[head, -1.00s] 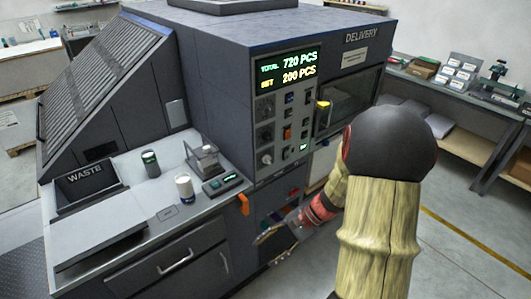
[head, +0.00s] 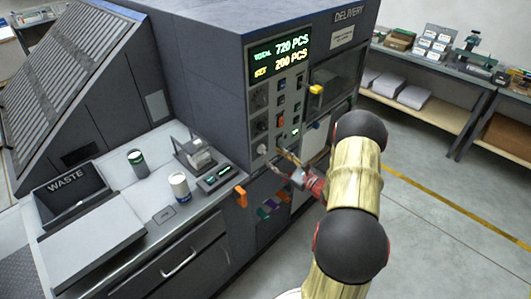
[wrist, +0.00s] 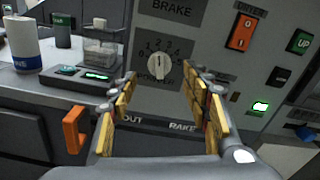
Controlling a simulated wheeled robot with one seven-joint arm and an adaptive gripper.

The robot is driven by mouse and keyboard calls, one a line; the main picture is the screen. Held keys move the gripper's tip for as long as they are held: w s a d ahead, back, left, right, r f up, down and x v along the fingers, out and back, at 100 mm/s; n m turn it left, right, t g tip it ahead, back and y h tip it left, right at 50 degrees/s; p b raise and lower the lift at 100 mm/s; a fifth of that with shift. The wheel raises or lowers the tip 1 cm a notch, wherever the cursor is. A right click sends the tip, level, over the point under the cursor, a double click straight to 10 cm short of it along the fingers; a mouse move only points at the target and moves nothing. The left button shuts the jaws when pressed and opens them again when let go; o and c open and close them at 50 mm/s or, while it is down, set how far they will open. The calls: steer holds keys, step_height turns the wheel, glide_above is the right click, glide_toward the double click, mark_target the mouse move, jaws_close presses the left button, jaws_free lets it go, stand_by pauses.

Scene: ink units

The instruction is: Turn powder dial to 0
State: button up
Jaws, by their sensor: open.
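The powder dial (wrist: 158,66) is a pale round knob with a grey numbered scale and a POWDER label under it, partly legible. Its grip ridge stands about upright, toward the upper numbers; the exact number is too small to tell. In the head view the dial (head: 262,149) is the lowest knob on the left of the control panel. My gripper (wrist: 160,82) is open and empty, facing the panel, with its fingers spread left and right just below and around the dial's outline in the wrist view. It appears apart from the knob. In the head view my gripper (head: 281,161) is just right of the dial.
The BRAKE dial (wrist: 172,12) is above. An orange switch (wrist: 242,33) and green UP button (wrist: 299,42) are to the right. An orange handle (wrist: 75,129) juts out lower left.

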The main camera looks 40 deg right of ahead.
mark_target(265, 151)
steer(key=shift+w+a, duration=0.15)
steer(key=shift+w, duration=1.2)
steer(key=shift+w+a, duration=0.1)
steer(key=shift+w, duration=1.2)
steer(key=shift+c, duration=1.4)
steer(key=c, duration=0.8)
steer(key=shift+c, duration=0.4)
